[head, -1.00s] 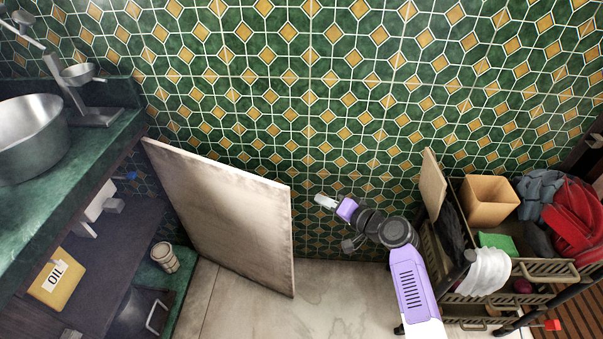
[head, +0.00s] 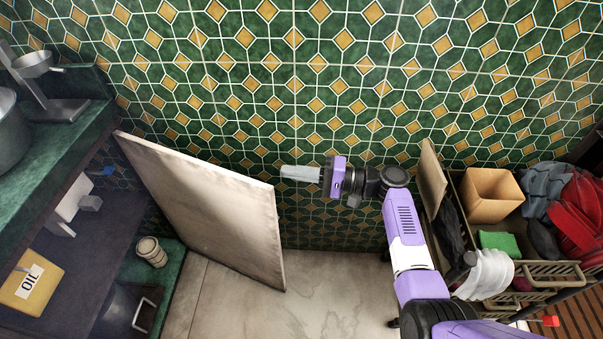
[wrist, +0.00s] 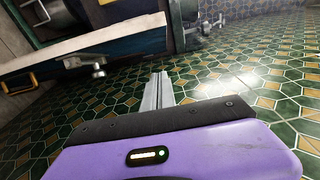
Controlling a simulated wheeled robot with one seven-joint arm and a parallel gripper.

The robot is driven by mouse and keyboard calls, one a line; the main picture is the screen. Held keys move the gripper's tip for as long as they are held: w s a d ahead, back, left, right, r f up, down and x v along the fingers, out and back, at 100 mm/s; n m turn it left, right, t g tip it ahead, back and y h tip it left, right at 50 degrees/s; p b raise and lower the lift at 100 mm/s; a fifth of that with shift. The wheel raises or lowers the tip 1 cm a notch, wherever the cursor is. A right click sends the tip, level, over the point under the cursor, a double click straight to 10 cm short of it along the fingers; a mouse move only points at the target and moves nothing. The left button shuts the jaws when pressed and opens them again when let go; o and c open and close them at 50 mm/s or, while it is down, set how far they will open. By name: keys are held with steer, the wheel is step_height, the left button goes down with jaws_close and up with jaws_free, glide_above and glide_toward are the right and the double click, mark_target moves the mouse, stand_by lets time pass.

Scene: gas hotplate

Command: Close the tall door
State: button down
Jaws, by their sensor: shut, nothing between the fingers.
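The tall door (head: 208,205) is a pale panel standing open at the right end of the green counter cabinet, its far edge swung out over the floor. In the wrist view the door (wrist: 80,45) shows as a pale edge at the upper left, with a metal handle (wrist: 97,66) on one side. My gripper (head: 285,173) is shut and empty, just right of the door's upper edge and near the tiled wall, apart from the door. In the wrist view its fingers (wrist: 158,90) are together and point forward. The door's hinges cannot be made out.
A basket rack (head: 540,275) with cloths stands at the right. The pale floor (head: 330,290) is clear between door and rack.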

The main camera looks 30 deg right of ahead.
steer(key=w+a, duration=0.1)
steer(key=a, duration=0.6)
steer(key=shift+w+a+p, duration=0.2)
steer(key=shift+p, duration=0.1)
steer(key=shift+a, duration=0.1)
